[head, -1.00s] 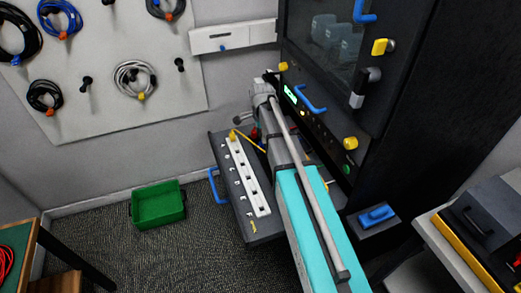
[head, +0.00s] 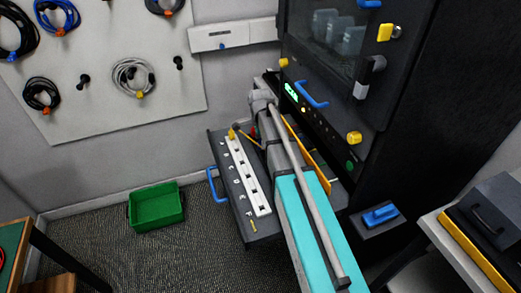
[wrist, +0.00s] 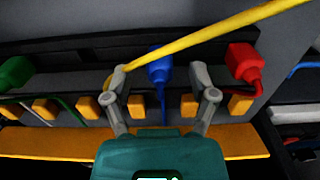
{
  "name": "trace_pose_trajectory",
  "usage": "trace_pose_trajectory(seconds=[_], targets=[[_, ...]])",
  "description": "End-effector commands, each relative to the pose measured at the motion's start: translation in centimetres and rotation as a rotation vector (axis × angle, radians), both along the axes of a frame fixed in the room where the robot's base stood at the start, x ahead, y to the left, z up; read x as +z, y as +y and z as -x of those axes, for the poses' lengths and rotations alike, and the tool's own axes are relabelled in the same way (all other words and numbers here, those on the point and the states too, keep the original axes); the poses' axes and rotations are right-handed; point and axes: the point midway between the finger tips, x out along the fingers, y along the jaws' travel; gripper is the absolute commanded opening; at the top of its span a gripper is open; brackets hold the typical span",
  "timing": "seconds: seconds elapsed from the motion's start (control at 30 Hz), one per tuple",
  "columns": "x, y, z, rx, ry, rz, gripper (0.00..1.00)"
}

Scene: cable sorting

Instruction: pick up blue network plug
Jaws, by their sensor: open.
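The blue network plug (wrist: 159,72) stands in the middle of the wrist view, with a blue cable running down from it. My gripper (wrist: 159,79) is open, one finger on each side of the plug in the picture. I cannot tell whether either finger touches it. A yellow cable (wrist: 225,30) crosses in front of the plug's upper part and passes by the left finger. In the head view my arm hides the blue plug and most of my gripper.
A green plug (wrist: 14,73) is at the left and a red plug (wrist: 244,63) at the right. Orange blocks (wrist: 189,106) line the rail below. The pulled-out drawer holds a white socket strip (head: 246,175) beside my arm. A green bin (head: 156,206) stands on the floor.

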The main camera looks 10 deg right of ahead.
Motion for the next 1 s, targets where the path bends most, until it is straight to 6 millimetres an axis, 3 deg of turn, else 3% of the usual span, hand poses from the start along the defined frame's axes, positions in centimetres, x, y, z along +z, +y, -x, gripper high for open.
trace_pose_trajectory(seconds=[0.2,0.83,0.87,1.0], targets=[[-1.27,-0.01,0.00,0.000,0.000,0.000,0.74],[-1.26,-0.01,-0.01,0.000,0.000,0.000,0.74],[-1.26,-0.01,-0.01,0.000,0.000,0.000,0.72],[-1.26,-0.01,-0.01,0.000,0.000,0.000,0.46]])
